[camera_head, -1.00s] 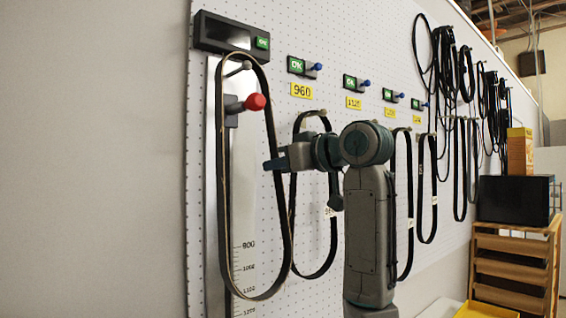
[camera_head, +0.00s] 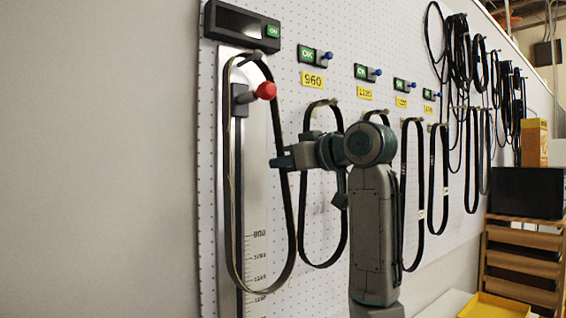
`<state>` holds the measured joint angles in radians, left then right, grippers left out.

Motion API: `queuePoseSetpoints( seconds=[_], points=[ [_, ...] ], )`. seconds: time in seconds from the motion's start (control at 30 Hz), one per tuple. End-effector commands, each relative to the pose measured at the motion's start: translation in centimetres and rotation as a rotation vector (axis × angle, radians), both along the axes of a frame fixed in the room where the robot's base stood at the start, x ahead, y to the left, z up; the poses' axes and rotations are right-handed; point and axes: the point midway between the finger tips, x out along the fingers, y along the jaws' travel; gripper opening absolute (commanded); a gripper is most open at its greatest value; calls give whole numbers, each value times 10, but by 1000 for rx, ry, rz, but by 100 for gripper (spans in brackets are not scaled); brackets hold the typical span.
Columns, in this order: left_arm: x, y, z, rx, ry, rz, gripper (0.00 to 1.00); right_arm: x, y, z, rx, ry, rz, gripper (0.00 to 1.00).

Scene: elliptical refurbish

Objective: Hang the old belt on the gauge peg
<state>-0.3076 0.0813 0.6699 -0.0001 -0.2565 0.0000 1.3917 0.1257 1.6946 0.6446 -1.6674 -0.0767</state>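The old belt (camera_head: 288,215), a long black loop, hangs over the gauge peg (camera_head: 250,58) at the top of the silver gauge plate (camera_head: 256,200). Its lower end hangs down over the printed scale. A slider with a red knob (camera_head: 266,90) sits inside the loop, below the peg. My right gripper (camera_head: 279,162) points left, with its tip at the right strand of the belt. Whether its fingers are closed or touch the belt cannot be made out. My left gripper is not in view.
A dark display box (camera_head: 241,27) is above the gauge. More belts hang on pegs to the right, beneath yellow number labels (camera_head: 313,79) and green OK boxes. A yellow tray (camera_head: 494,306) and a wooden rack (camera_head: 520,262) stand at lower right.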

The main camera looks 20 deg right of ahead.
Motion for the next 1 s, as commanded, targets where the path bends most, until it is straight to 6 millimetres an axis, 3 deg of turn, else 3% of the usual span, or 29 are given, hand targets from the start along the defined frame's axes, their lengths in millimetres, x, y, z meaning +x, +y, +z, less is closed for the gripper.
queuePoseSetpoints(
  seconds=[0.2,0.33,0.73,1.0],
  points=[
    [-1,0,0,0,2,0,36,1,0,-2,-2,3,0,0],
    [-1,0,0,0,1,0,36,1,0,-2,-1,4,0,30],
    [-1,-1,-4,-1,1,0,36,-6,-5,-1,-1,1,-2,30],
    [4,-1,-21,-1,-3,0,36,-51,-31,5,-2,-2,-5,30]
  ],
)
